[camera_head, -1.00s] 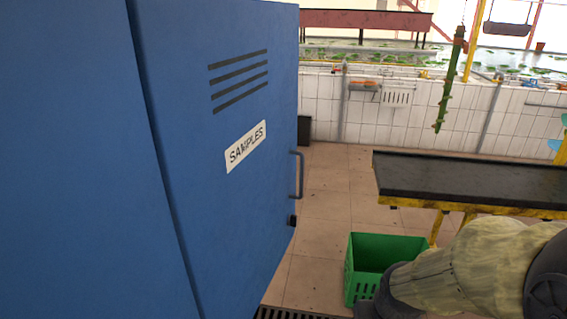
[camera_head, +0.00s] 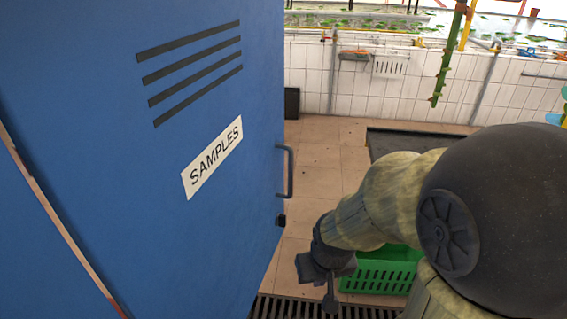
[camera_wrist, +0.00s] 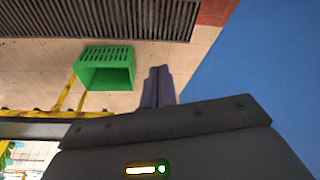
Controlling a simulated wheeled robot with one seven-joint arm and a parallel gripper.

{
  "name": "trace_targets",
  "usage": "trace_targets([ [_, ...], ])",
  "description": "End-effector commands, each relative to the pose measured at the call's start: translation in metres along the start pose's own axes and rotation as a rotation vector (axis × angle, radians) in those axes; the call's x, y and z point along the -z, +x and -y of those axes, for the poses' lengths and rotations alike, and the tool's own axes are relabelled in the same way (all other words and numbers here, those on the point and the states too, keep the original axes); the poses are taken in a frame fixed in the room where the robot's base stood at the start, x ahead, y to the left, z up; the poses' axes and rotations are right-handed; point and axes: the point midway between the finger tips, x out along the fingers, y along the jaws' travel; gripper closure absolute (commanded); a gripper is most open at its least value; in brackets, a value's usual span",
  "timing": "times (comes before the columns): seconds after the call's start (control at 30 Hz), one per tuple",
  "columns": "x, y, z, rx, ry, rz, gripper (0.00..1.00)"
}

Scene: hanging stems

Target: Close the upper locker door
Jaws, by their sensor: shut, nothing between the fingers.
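The blue locker door (camera_head: 110,170) fills the left of the head view, with dark vent slots and a SAMPLES label (camera_head: 213,160). It stands at an angle, with floor visible beyond its free edge. Its dark bar handle (camera_head: 287,171) is on that edge, with a small dark latch piece below it. My gripper (camera_head: 330,302) is below and right of the handle, apart from it. In the wrist view my gripper (camera_wrist: 158,72) has its fingers together and empty, beside a blue surface (camera_wrist: 265,80) on the right. How far the door stands open is hard to tell.
A green crate (camera_head: 380,272) stands on the floor behind my arm, and also shows in the wrist view (camera_wrist: 104,68). A dark-topped table (camera_head: 400,139) is partly hidden by my arm. A floor grate (camera_head: 300,307) lies below. Tiled floor is clear beyond the handle.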

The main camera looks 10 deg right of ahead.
Motion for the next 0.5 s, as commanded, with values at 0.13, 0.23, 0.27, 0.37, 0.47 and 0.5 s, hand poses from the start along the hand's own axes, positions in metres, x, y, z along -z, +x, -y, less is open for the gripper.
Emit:
trace_targets([
  [0.13,0.0,0.0,0.0,0.0,0.0,0.0,1.0],
  [0.23,0.0,0.0,0.0,0.0,0.0,0.0,1.0],
  [0.27,0.0,0.0,0.0,0.0,0.002,-0.002,1.0],
  [0.37,0.005,0.002,-0.003,-0.006,0.023,-0.022,1.0],
  [0.47,0.019,0.006,-0.011,-0.015,0.079,-0.077,1.0],
  [0.5,0.028,0.008,-0.015,-0.018,0.112,-0.112,1.0],
])
